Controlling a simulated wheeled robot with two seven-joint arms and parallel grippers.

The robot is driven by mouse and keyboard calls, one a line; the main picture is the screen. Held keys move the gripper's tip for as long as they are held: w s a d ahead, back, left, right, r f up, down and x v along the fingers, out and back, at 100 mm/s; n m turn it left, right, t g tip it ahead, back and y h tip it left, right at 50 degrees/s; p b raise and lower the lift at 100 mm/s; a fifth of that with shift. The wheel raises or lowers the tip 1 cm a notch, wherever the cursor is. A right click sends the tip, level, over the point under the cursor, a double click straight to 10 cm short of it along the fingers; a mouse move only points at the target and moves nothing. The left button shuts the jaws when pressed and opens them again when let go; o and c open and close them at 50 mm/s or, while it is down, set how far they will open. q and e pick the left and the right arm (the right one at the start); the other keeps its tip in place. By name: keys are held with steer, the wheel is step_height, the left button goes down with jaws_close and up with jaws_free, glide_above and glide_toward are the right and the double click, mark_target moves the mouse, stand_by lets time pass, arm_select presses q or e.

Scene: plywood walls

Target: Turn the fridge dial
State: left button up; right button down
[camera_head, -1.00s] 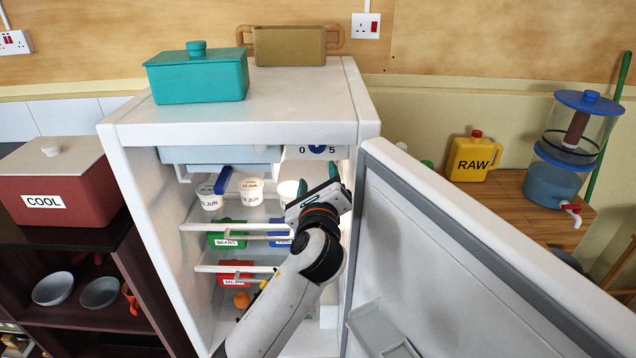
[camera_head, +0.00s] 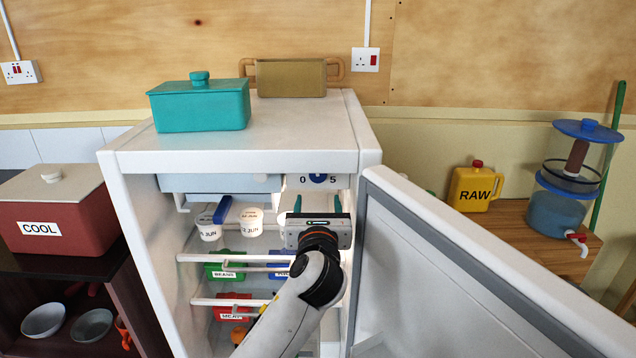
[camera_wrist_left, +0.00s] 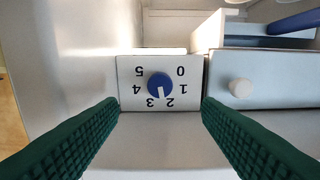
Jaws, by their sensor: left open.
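The fridge dial (camera_head: 318,178) is a round blue knob on a white panel at the top right inside the open fridge (camera_head: 240,160). In the left wrist view the dial (camera_wrist_left: 160,86) shows upside-down numbers 0 to 5 around it. Its white mark points down in that picture, between 2 and 3. My left gripper (camera_head: 318,204) is open, just below and in front of the dial in the head view. Its green fingers (camera_wrist_left: 160,112) lie on either side of the dial in the wrist view, apart from it, with nothing between them. My right gripper is not in view.
The open fridge door (camera_head: 450,260) stands to the right of my arm. A white knob (camera_wrist_left: 241,88) on a drawer front sits beside the dial panel.

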mark_target(318, 177)
arm_select(q)
steer(key=w, duration=1.1)
steer(key=shift+c, duration=0.3)
steer(key=c, duration=0.9)
